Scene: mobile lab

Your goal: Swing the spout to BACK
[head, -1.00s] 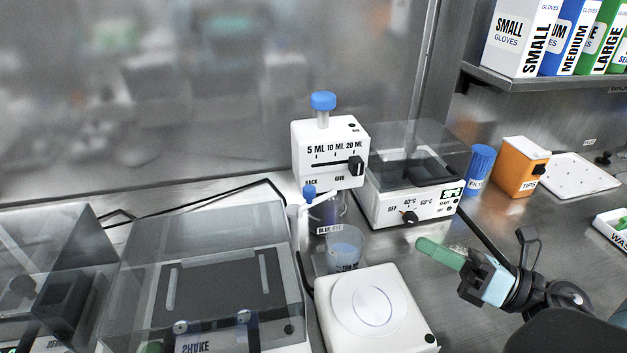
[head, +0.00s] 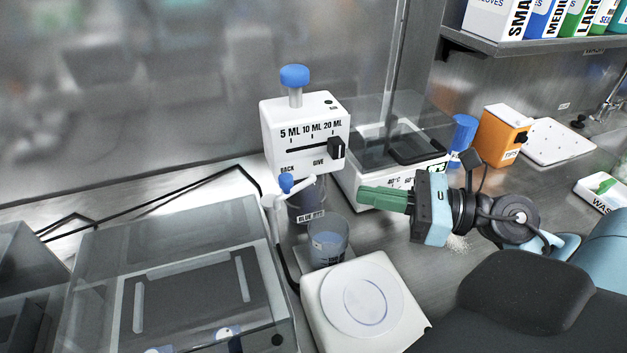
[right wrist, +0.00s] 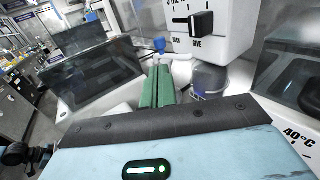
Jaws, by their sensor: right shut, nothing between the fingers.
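The dispenser (head: 303,130) is a white box with a blue top knob, a volume slider and the words BACK and GIVE. The blue cap also shows in the right wrist view (right wrist: 159,45). My right gripper (head: 362,197) has its green fingers together and empty. It points left at the spout, a short gap to its right. In the right wrist view the green fingers (right wrist: 154,88) point towards the cap. My left gripper is not in view.
Below the spout stand a bottle labelled BLUE (head: 308,211) and a clear beaker (head: 327,241). A white round-plate device (head: 365,300) is in front. A lidded heater (head: 372,185) stands behind my fingers. A lidded shaker (head: 190,290) is at left.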

